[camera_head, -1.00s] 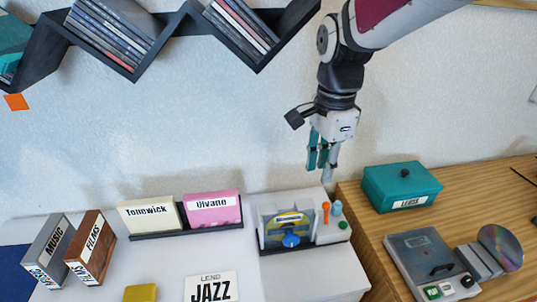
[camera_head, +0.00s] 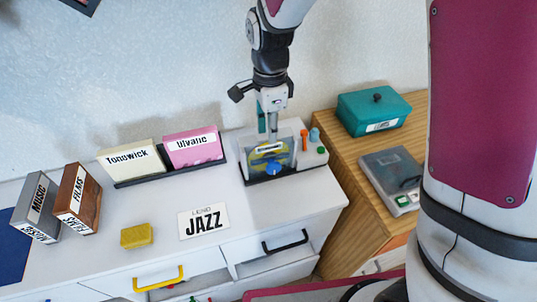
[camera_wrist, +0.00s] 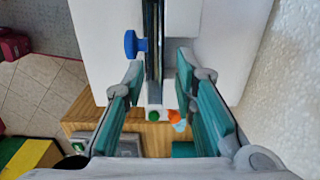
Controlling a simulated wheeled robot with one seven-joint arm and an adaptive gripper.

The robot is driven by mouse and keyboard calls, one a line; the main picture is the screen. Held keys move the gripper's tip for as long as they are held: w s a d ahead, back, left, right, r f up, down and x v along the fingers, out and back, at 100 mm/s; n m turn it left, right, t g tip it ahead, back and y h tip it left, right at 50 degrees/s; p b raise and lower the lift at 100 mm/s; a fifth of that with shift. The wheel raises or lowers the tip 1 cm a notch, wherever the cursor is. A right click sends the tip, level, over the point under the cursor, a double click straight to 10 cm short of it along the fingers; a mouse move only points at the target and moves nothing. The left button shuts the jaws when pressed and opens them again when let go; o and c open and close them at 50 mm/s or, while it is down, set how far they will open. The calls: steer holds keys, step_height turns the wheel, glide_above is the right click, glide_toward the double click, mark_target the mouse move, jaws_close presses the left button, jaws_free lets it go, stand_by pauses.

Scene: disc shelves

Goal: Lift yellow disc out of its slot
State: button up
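The yellow disc (camera_head: 256,159) stands upright in a grey holder (camera_head: 246,175) on the white cabinet. A label and a blue knob (camera_head: 274,169) at the holder's front cover part of the disc. In the wrist view the disc and holder are seen nearly edge-on as a thin dark upright strip (camera_wrist: 152,35), with the blue knob (camera_wrist: 132,44) at its left. My gripper (camera_head: 267,127) points down just above the holder. In the wrist view its teal-padded fingers (camera_wrist: 160,68) are apart, one on each side of the strip, with nothing visibly clamped.
Orange and light-blue pegs (camera_head: 309,137) and a green button stand right of the holder. A teal box (camera_head: 372,112) is on the wooden cabinet. A rack with cream (camera_head: 130,158) and pink (camera_head: 192,148) cases stands left. A JAZZ card (camera_head: 204,220) and yellow block (camera_head: 137,236) lie in front.

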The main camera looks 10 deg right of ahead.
step_height(320, 180, down, 5)
steer(key=shift+a+r, duration=0.1)
steer(key=shift+r, duration=0.1)
jaws_close()
steer(key=shift+r, duration=0.1)
